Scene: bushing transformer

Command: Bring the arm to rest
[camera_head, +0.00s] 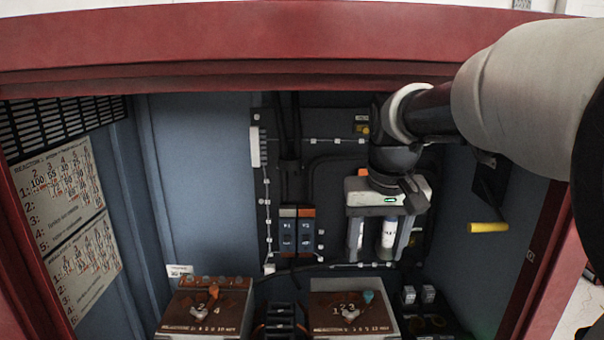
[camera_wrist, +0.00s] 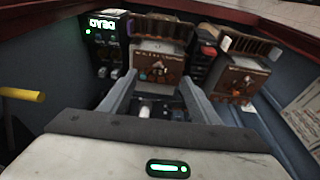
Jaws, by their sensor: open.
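My gripper (camera_head: 384,255) hangs inside the open red cabinet, right of centre in the head view, with its fingers pointing down. The fingers are apart. A white cylindrical part (camera_head: 389,232) shows between or behind them; I cannot tell whether it touches them. In the wrist view the gripper (camera_wrist: 158,90) reaches toward the brown-topped unit with a dial. My arm comes in from the upper right and hides part of the cabinet's back panel.
Two brown-topped dial units, left (camera_head: 208,308) and right (camera_head: 352,312), stand below. A yellow handle (camera_head: 488,227) sticks out at right. Two breakers (camera_head: 297,232) are on the back panel. A red frame (camera_head: 250,40) crosses above. The left-centre blue wall (camera_head: 200,180) is clear.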

